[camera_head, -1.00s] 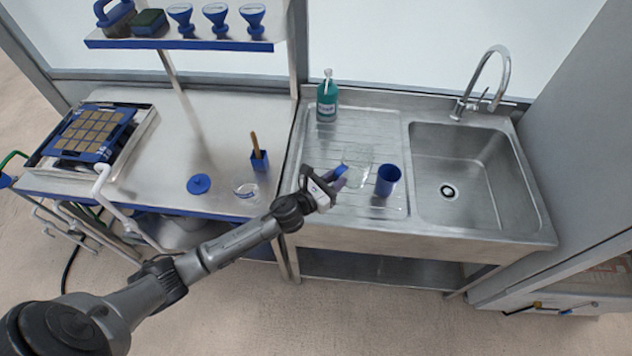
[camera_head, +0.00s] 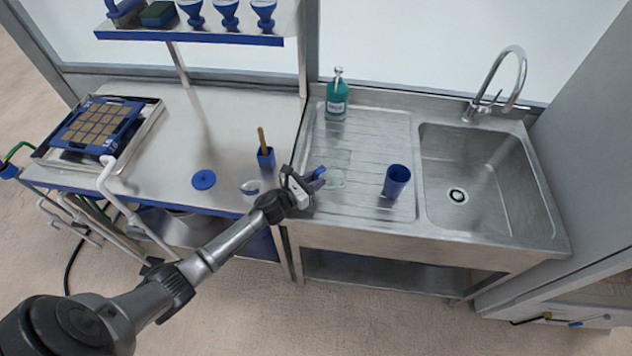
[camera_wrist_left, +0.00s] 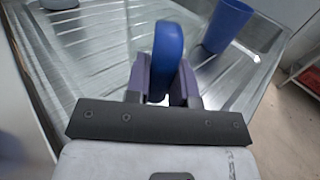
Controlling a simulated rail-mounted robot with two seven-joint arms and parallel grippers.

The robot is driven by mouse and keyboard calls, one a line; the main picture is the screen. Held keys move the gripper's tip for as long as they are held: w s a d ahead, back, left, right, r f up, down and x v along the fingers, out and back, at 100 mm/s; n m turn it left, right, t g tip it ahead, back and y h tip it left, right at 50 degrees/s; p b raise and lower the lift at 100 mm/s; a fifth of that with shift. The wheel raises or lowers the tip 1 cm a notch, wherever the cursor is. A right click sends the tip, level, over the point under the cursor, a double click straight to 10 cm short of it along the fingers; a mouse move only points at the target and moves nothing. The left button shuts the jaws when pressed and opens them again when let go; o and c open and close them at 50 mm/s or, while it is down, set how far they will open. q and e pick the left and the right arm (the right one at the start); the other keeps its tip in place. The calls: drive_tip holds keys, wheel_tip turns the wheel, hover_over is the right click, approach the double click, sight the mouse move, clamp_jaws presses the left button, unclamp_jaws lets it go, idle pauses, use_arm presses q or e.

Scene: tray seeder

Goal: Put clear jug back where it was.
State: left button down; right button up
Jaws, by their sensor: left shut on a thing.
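The clear jug (camera_head: 338,165) is see-through and hard to make out in the head view, over the left part of the sink's ribbed drainboard (camera_head: 375,128). Its blue handle (camera_wrist_left: 168,58) stands between the purple fingertips of my left gripper (camera_head: 314,180) in the wrist view. My left gripper is shut on this handle. I cannot tell whether the jug's base touches the drainboard. My right gripper is in neither view.
A blue cup (camera_head: 397,180) stands right of the jug, with the sink basin (camera_head: 480,185) beyond. A teal bottle (camera_head: 337,100) stands behind. On the left bench are a blue holder (camera_head: 266,159), a blue disc (camera_head: 203,179) and a small clear container (camera_head: 250,187).

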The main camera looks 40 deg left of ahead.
use_arm(q)
drive_tip(key=shift+f, duration=0.35)
drive_tip(key=shift+f, duration=0.15)
drive_tip(key=c, duration=1)
unclamp_jaws()
